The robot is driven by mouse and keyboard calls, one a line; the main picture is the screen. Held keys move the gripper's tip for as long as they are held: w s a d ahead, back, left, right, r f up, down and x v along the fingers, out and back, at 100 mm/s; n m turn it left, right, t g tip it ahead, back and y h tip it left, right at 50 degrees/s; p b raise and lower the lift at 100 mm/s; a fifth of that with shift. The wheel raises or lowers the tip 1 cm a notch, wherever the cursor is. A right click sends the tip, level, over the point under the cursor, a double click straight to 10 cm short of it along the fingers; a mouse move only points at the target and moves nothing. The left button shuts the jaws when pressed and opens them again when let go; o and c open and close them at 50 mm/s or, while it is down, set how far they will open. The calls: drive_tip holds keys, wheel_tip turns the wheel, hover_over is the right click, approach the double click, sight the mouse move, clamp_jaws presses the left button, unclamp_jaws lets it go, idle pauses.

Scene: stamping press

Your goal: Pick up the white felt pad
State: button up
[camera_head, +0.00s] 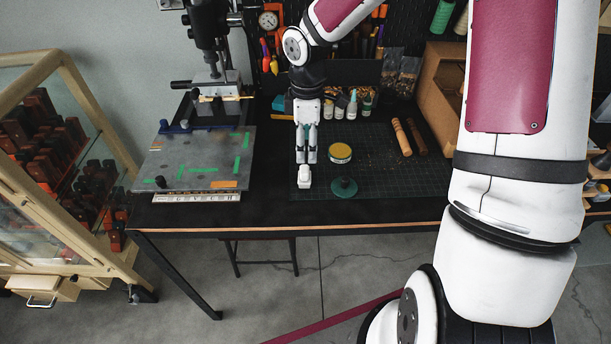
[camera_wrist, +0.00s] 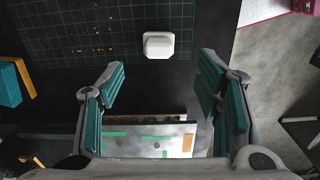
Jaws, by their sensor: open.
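The white felt pad (camera_head: 304,176) is a small white block near the front edge of the dark bench, at the left front of the green-lined cutting mat (camera_head: 380,185). In the wrist view the white pad (camera_wrist: 158,45) lies at the mat's edge, apart from the fingers. My gripper (camera_head: 306,158) points down just behind the pad in the head view; its height above the bench is hard to tell. In the wrist view my gripper (camera_wrist: 160,82) has its green-padded fingers spread wide, with nothing between them. The pad sits ahead of the fingertips, roughly centred between them.
A dark green disc (camera_head: 344,187) and a round yellow-topped tin (camera_head: 340,153) stand right of the pad. A grey plate (camera_head: 190,178) with green and orange strips lies left, before the press (camera_head: 212,45). Wooden rollers (camera_head: 401,137) and bottles (camera_head: 340,106) are farther back.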

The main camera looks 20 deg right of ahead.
sight(305, 168)
wheel_tip(305, 168, down, 4)
drive_tip(key=shift+f, duration=0.25)
drive_tip(key=shift+w+a+f+p, duration=0.1)
drive_tip(key=shift+f+p, duration=0.15)
drive_tip(key=shift+f, duration=1.1)
drive_tip(key=shift+w+a+f+p, duration=0.1)
drive_tip(key=shift+f+p, duration=0.1)
drive_tip(key=shift+f, duration=1.1)
drive_tip(key=c, duration=1.3)
